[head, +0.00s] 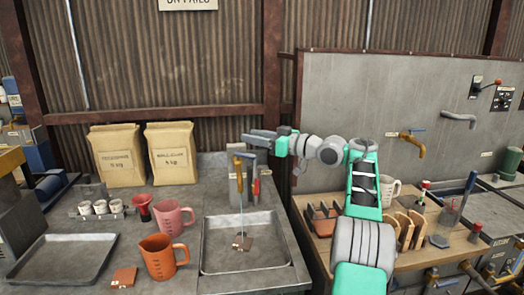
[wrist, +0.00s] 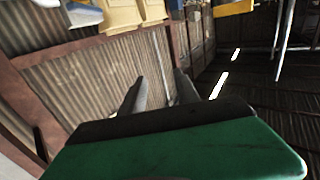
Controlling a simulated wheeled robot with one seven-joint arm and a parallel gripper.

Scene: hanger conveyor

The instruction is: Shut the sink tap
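The sink tap (head: 238,165) is a brass-coloured spout at the back of the metal sink basin (head: 205,248). A thin pale stream runs down from it into the basin. A blue piece beside the spout looks like its lever, but its exact position is hard to tell. My gripper (head: 252,137) is just above the tap in the head view, with its fingers pointing left. I cannot tell whether it touches the tap. In the wrist view, the two fingers (wrist: 160,92) stand apart with nothing between them. The tap is not recognisable there.
A pink jug (head: 172,217) and an orange jug (head: 160,258) stand left of the basin. Two paper sacks (head: 172,153) stand behind. A grey panel (head: 345,90) with another brass tap (head: 413,147) rises at the right, above a wooden bench with mugs and racks.

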